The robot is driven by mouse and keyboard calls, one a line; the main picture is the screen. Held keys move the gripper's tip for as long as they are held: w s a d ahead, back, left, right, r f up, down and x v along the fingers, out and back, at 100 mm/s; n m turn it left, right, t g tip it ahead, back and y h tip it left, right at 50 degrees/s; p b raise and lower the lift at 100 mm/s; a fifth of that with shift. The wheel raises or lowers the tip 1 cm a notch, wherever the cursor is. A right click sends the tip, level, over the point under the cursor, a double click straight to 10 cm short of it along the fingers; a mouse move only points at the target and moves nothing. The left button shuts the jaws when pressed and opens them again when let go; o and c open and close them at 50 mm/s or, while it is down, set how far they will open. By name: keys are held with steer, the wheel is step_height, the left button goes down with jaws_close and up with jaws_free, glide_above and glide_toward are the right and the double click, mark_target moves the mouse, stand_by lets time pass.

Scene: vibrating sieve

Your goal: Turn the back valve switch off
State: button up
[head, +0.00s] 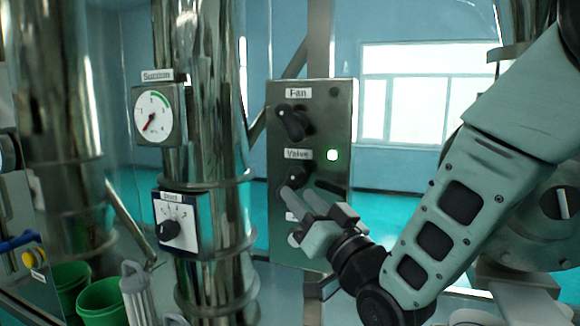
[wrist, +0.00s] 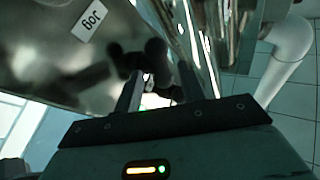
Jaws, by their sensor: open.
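The valve switch is a black rotary knob (head: 298,177) under the "Valve" label on a steel panel (head: 340,115). My fingers hide part of the panel below the knob.
The fan knob (head: 292,122) sits above on the same panel. A "Jog" label (wrist: 88,20) shows in the wrist view. A shiny steel column (head: 205,120) with a suction gauge (head: 153,117) and a dial box (head: 176,222) stands left. Green buckets (head: 102,302) are lower left.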

mark_target(293, 188)
steer(key=p+x, duration=0.2)
steer(key=x, duration=0.2)
steer(key=shift+w+a+r, duration=0.15)
steer(key=shift+w, duration=0.2)
jaws_close()
steer(key=shift+h, duration=0.3)
